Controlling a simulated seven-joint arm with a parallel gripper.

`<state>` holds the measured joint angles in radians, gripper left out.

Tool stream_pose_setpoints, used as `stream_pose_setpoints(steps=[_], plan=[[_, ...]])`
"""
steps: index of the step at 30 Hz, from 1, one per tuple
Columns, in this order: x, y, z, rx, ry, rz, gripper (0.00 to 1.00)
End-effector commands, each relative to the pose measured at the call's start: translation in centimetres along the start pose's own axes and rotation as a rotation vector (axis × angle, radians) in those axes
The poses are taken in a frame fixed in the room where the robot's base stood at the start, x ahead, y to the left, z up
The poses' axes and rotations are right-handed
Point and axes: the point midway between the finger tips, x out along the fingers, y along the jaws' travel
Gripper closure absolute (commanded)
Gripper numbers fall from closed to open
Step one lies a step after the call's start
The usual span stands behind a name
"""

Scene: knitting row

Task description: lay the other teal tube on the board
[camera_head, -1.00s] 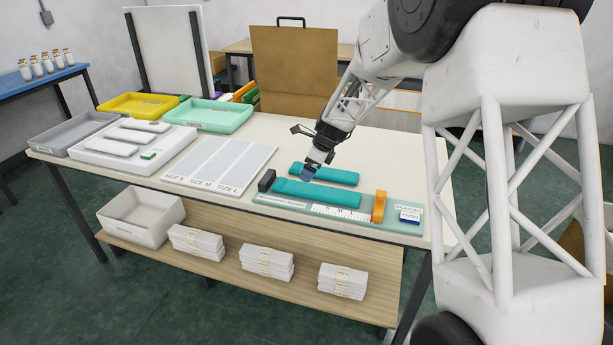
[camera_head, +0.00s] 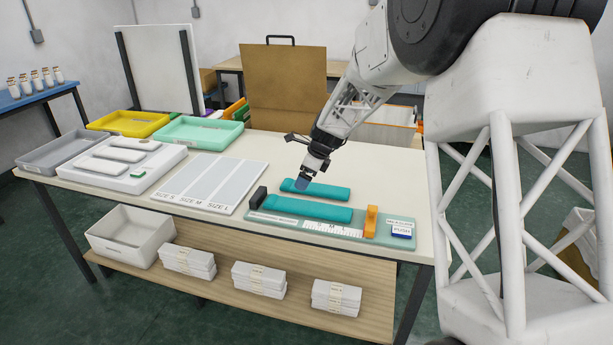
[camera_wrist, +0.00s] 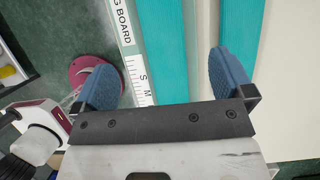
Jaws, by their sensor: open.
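One teal tube (camera_head: 300,208) lies lengthwise on the pale green measuring board (camera_head: 268,224). The other teal tube (camera_head: 330,192) lies behind it on the white table, roughly parallel and apart from it. My gripper (camera_head: 303,184) hangs empty above the tubes, near the left end of the back one, and hides part of it. In the wrist view, its blue fingers are wide apart.
A dark block (camera_head: 258,197) and an orange block (camera_head: 371,222) stand at the board's ends, with a blue push button (camera_head: 401,232) at the right. A size mat (camera_head: 210,183) lies left. Table behind the back tube is clear.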

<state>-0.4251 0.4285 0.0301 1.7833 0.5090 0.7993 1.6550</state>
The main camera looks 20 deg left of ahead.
Motion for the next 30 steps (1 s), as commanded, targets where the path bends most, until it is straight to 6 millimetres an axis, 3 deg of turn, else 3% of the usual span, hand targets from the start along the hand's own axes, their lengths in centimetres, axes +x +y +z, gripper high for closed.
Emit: stream_pose_setpoints(steps=[11, 17, 23, 30], plan=[[-0.1, 0.0, -0.1, -0.002, 0.000, -0.001, 0.01], [-1.6, 0.6, -0.8, -0.037, 0.006, -0.008, 0.01], [-5.3, 2.4, -3.0, -0.129, 0.023, -0.024, 0.01], [-10.8, 5.8, -6.6, -0.287, 0.056, -0.044, 0.01]])
